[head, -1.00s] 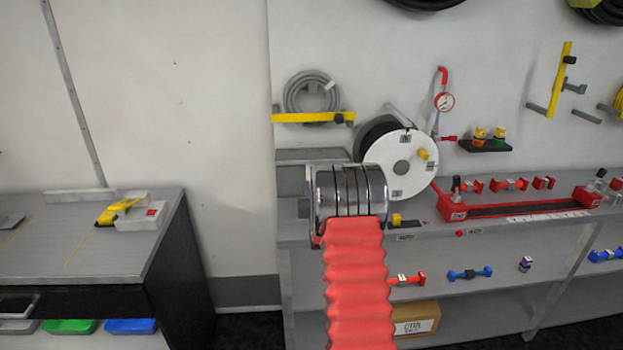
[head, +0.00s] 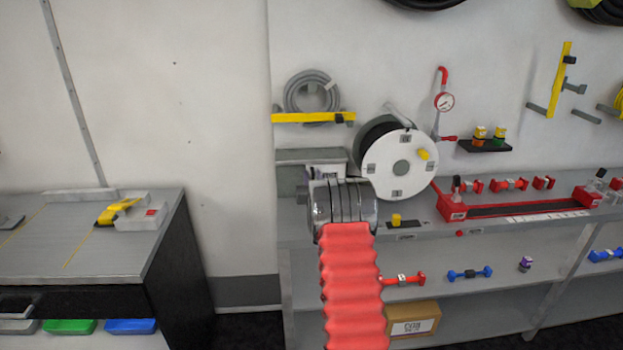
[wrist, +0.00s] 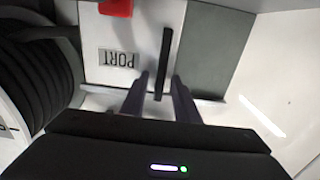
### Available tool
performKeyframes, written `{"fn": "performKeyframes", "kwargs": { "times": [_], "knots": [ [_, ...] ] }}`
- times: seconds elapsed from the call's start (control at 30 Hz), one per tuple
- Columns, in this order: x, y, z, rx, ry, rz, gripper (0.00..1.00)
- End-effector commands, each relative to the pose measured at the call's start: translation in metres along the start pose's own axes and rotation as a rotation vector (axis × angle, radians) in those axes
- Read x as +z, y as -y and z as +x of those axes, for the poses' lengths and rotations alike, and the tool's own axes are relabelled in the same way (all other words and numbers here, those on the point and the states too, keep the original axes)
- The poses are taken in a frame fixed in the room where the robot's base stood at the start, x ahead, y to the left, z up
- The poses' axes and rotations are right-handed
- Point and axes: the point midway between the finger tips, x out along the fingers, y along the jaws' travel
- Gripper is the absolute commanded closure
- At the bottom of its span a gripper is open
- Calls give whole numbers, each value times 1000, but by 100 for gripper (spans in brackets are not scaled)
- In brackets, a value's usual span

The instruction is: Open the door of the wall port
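The wall port shows in the wrist view as a white panel with an upside-down PORT label (wrist: 117,58). A dark upright bar handle (wrist: 164,60) stands out from it, beside a grey-green panel (wrist: 218,50). My gripper (wrist: 160,88) is open, with one finger on each side of the handle's lower end. A gap shows on both sides, so the fingers do not appear to touch it.
A hose reel with a white disc (head: 402,166) stands just right of the port, and shows at the left of the wrist view. A yellow bracket with a grey hose coil (head: 312,117) hangs above. A red part (wrist: 116,7) is at the wrist view's top edge.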

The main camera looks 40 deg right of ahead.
Motion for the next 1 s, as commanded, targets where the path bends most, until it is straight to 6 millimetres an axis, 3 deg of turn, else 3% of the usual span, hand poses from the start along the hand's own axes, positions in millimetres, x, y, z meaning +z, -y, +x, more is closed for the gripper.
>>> {"fn": "performKeyframes", "kwargs": {
  "times": [0.1,0.5,1.0],
  "knots": [
    [0,0,0,0,0,0,73],
    [0,0,0,0,0,0,100],
    [0,1,0,-1,0,0,100]
  ]
}}
